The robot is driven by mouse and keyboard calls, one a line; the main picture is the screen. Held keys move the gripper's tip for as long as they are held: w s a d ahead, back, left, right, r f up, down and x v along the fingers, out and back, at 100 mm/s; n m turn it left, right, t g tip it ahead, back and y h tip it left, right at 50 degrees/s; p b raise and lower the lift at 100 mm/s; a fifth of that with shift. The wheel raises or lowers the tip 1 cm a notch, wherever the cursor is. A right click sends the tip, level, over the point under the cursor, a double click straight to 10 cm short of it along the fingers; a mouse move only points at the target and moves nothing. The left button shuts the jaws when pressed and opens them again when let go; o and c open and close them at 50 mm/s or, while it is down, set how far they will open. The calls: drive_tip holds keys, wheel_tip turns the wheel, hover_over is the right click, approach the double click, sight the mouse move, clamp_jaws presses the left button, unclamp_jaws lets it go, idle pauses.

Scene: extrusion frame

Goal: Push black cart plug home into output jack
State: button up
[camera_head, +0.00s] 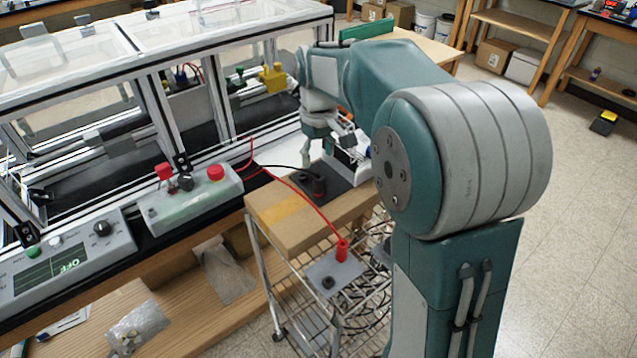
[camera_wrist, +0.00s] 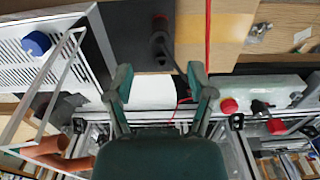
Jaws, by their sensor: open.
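The black plug (camera_head: 319,185) stands on a dark plate (camera_head: 340,190) on top of the cart, with a black cable running left from it. In the wrist view the black plug (camera_wrist: 158,42) shows ahead of the fingertips, roughly between them in the picture. I cannot tell how deep it sits in its jack, which it hides. My gripper (camera_wrist: 160,76) is open and empty; its two green fingers are spread apart. In the head view my gripper (camera_head: 325,135) hangs above and behind the plug, apart from it. A red plug (camera_head: 342,250) stands on a lower grey plate (camera_head: 352,272).
A red cable (camera_head: 305,196) crosses the cart's cardboard-coloured top (camera_head: 275,222) near the black plug. A control box (camera_head: 190,200) with red knobs and the extrusion frame (camera_head: 150,95) stand at the left. Open floor (camera_head: 580,230) lies at the right.

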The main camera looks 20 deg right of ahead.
sight(318, 177)
drive_tip(key=shift+f, duration=4.2)
clamp_jaws()
drive_tip(key=shift+r, duration=0.2)
drive_tip(key=shift+r, duration=2.85)
